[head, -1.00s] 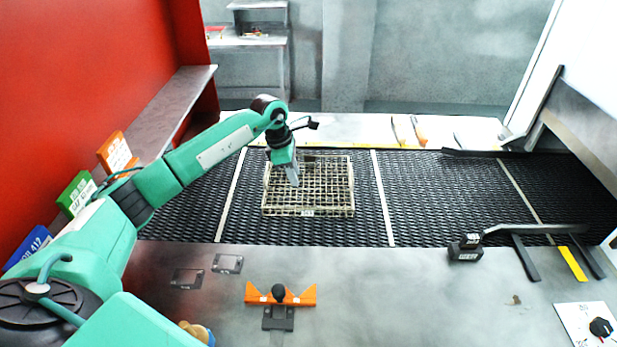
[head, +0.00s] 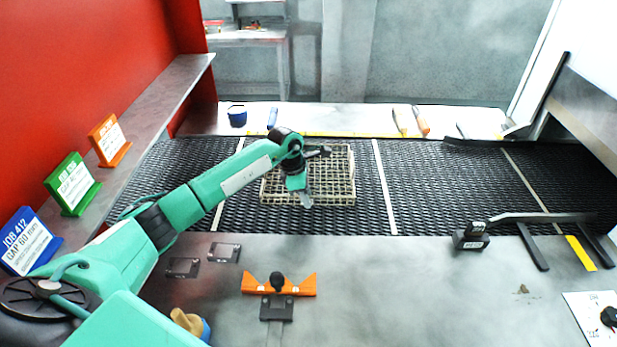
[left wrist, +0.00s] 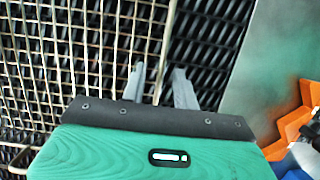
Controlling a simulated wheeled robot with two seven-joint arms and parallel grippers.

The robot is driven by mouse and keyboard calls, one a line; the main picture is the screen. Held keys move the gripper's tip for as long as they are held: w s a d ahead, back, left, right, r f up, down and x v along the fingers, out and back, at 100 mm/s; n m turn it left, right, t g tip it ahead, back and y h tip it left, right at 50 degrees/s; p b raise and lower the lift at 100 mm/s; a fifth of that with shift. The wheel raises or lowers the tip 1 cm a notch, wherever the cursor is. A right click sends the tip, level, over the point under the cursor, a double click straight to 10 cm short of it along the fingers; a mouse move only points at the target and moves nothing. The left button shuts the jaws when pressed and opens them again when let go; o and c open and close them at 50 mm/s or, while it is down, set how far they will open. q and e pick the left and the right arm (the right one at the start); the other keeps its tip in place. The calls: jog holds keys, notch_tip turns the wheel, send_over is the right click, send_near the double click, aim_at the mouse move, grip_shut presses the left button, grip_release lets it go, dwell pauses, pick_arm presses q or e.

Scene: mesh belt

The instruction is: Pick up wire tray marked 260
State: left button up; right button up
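The wire tray (head: 334,168) is a pale metal grid basket lying on the black mesh belt, partly covered by my left arm in the head view. No 260 mark is legible on it now. It fills the left of the left wrist view (left wrist: 60,60). My left gripper (head: 306,200) is over the tray's near edge in the head view. Whether a finger touches the wire I cannot tell. My right gripper is not in view.
The mesh belt (head: 440,190) has white cross strips. An orange fixture (head: 250,284) with a black knob stands on the near metal surface. A black block with a bar (head: 472,238) is at right. Job signs (head: 73,183) stand on the left.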

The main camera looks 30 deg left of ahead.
pick_arm(q)
grip_shut()
jog(key=shift+r, duration=0.15)
